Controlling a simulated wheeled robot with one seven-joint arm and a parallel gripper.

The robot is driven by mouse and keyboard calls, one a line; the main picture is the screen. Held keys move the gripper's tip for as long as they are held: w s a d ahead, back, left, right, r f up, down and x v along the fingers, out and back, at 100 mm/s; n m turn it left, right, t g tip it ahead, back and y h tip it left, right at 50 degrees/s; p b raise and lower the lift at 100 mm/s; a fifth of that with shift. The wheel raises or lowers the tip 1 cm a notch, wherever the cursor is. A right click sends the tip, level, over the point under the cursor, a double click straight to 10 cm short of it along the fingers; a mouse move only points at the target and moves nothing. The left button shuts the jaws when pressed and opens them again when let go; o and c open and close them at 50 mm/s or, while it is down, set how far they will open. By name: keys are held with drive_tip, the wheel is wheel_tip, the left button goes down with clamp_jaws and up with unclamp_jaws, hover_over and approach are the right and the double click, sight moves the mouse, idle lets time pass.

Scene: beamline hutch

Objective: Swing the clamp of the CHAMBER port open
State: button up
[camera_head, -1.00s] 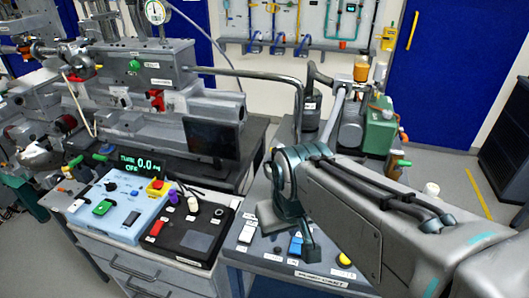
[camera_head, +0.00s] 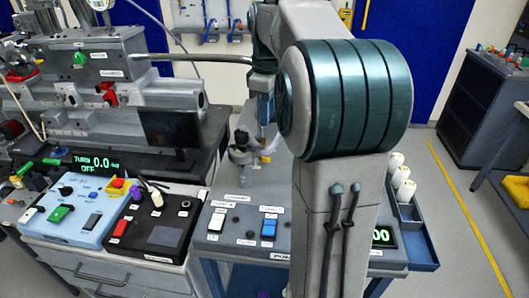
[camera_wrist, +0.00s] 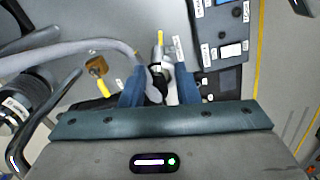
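My gripper (camera_wrist: 159,88) shows in the wrist view with its two blue fingers apart. Between and just beyond them is a grey metal pipe fitting (camera_wrist: 154,72) at the end of a grey hose, with a yellow-tipped lever (camera_wrist: 160,38) on it. This looks like a port with its clamp, but I cannot read a CHAMBER label. I cannot tell whether the fingers touch it. In the head view, a grey fitting (camera_head: 241,154) stands on the cart top below my wrist. My arm hides much of that area, and the clamp's state is unclear.
A blue control box (camera_head: 75,212) and a black box (camera_head: 155,228) sit at the left. A dark screen (camera_head: 170,129) stands behind them. White bottles (camera_head: 402,178) stand in a blue side tray (camera_head: 420,245) on the right. Open floor lies farther right.

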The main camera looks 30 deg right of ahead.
sight(247, 158)
wheel_tip(247, 158, down, 13)
idle(0.3)
clamp_jaws()
